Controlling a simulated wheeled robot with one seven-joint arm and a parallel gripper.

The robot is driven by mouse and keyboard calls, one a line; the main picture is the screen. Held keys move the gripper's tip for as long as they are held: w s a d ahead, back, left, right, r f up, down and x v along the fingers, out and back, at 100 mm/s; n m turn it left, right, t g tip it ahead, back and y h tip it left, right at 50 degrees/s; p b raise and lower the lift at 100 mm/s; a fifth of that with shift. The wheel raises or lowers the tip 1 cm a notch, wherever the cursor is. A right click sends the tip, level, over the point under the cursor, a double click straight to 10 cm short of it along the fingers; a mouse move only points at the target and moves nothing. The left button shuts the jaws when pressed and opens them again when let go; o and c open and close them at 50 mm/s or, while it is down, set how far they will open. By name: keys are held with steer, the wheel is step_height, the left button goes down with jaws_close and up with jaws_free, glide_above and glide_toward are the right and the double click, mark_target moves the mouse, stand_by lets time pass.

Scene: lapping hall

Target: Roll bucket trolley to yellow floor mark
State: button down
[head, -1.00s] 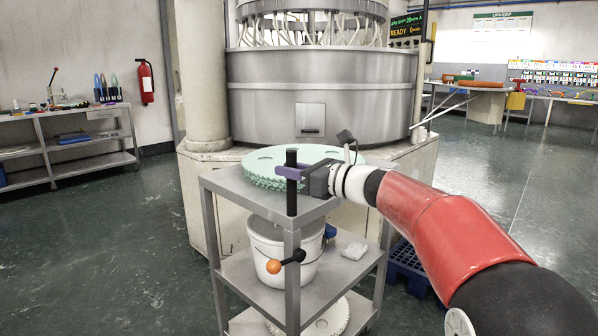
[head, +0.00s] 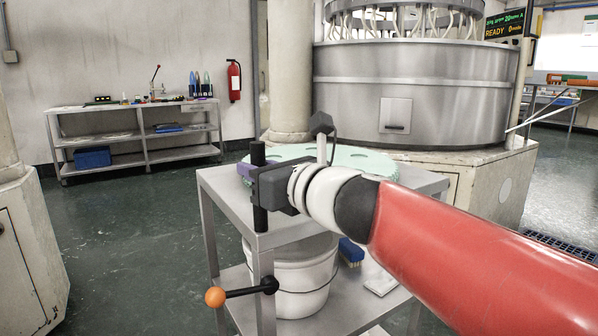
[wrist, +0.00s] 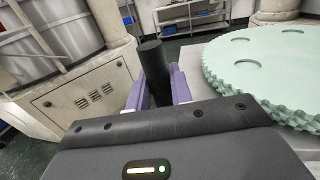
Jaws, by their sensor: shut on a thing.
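The bucket trolley (head: 222,194) is a grey metal cart close in front of me, left of my red arm. A black upright post handle (head: 259,216) rises at its near corner. My gripper (head: 254,180) is shut on this post; the wrist view shows the black post (wrist: 153,62) between the purple fingers. A white bucket (head: 298,284) stands on the middle shelf. A green toothed disc (head: 362,163) lies on top, partly behind my arm. A lever with an orange knob (head: 215,297) sticks out at the near side. No yellow floor mark shows.
A large round steel machine (head: 415,95) on a pale base stands behind the trolley. A workbench (head: 130,135) and a red fire extinguisher (head: 234,80) are at the back wall. A pale housing (head: 25,240) stands at left. Green floor (head: 130,225) between is clear.

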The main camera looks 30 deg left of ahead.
steer(key=s+a, duration=0.3)
steer(key=s, duration=0.2)
steer(key=shift+s+b, duration=0.15)
steer(key=shift+b, duration=0.3)
steer(key=c, duration=1.3)
jaws_free()
steer(key=shift+s+a, duration=0.1)
steer(key=shift+a, duration=0.05)
steer(key=v, duration=0.7)
steer(key=shift+d, duration=0.4)
